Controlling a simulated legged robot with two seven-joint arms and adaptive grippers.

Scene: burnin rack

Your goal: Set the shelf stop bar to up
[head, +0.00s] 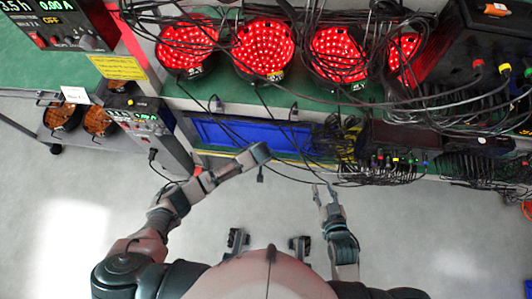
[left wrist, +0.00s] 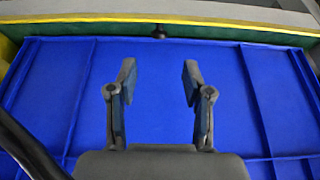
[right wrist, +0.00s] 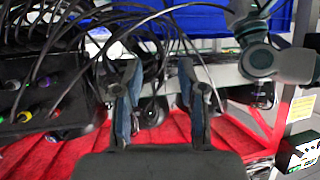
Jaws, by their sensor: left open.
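I cannot surely tell which part is the shelf stop bar. A yellow-and-green strip (left wrist: 215,30) with a small dark knob (left wrist: 158,31) runs along the far edge of a blue panel (left wrist: 160,60) in the left wrist view. The panel also shows under the rack shelf in the head view (head: 235,133). My left gripper (left wrist: 158,75) is open and empty in front of the blue panel. My right gripper (head: 324,188) is open and empty near the rack's front in the head view; it also shows in the right wrist view (right wrist: 158,68), close to hanging cables.
Red lit lamps (head: 263,48) line the green shelf under tangled black cables (head: 430,100). A dark box (head: 480,40) stands at the right. A cart with copper-coloured round parts (head: 100,120) stands at the left.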

